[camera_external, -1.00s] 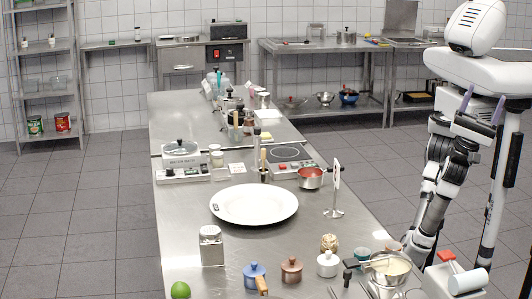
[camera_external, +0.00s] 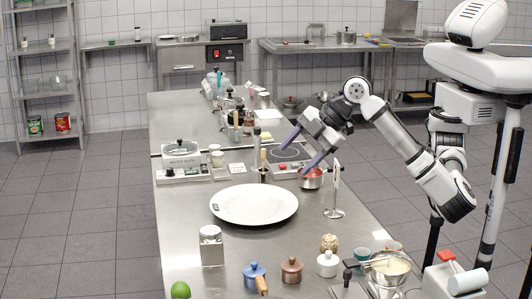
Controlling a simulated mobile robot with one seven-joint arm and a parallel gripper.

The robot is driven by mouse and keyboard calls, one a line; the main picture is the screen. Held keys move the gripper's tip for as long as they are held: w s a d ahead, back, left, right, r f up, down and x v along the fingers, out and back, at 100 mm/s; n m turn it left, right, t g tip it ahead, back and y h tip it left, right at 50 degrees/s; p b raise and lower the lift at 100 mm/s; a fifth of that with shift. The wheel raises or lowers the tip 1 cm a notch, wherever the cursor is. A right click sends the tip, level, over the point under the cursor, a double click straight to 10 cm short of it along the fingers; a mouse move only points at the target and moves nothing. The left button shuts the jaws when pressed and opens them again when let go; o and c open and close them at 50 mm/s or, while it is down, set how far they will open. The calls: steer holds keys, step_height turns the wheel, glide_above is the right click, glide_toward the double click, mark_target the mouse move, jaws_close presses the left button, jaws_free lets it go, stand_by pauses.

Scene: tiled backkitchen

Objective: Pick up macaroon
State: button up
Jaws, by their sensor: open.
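I cannot make out a macaroon for certain; anything that small is hard to tell in this view. My gripper (camera_external: 293,160) is open, with its two purple fingers spread and pointing down to the left. Nothing shows between the fingers. It appears above the right side of the steel counter (camera_external: 185,225), in front of the hot plate (camera_external: 283,151) in the picture. The lower fingertip overlaps the area just above a small red-brown saucepan (camera_external: 310,181); I cannot tell the height between them.
A large white plate (camera_external: 253,204) lies mid-counter. A slim upright stand (camera_external: 335,195) is right of the saucepan. A scale (camera_external: 182,160) stands at left. Lidded pots (camera_external: 291,269), a jar (camera_external: 329,243) and a bowl (camera_external: 389,268) crowd the front. The counter left of the plate is clear.

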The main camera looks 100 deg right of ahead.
steer(key=s+a+f+n+g+y, duration=0.2)
steer(key=s+a+f+n+g, duration=0.15)
steer(key=s+f+g, duration=0.5)
glide_above(330, 237)
steer(key=shift+t, duration=0.35)
step_height(330, 237, down, 8)
steer(key=shift+d+f+p, duration=0.1)
steer(key=shift+p, duration=0.2)
steer(key=shift+f+p, duration=0.9)
steer(key=shift+f, duration=2.05)
steer(key=c, duration=1.1)
steer(key=shift+o, duration=0.2)
steer(key=shift+r, duration=0.1)
